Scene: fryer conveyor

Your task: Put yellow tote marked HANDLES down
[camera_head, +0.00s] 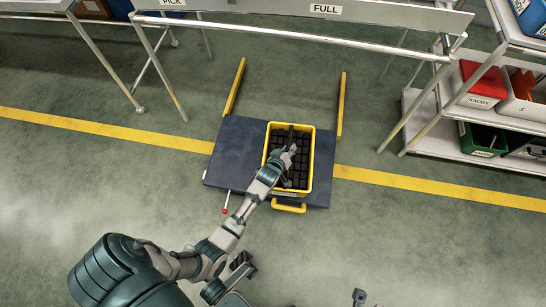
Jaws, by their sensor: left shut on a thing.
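The yellow tote (311,160) is over the dark platform (235,150), at its right part. It has a yellow rim and dark contents in rows. No HANDLES mark can be read from here. My left gripper (287,153) reaches down into the middle of the tote from the near side and is shut, by a dark upright bar in it. The arm hides part of the tote's left side and the exact grip. From above I cannot tell whether the tote rests on the platform or hangs just above it.
Two yellow rails (235,86) extend from the platform's far side. A yellow loop (288,208) shows at its near edge, and a red-tipped lever (225,210) at the left. A rack marked FULL (326,9) stands behind. Shelves with bins (480,140) stand right.

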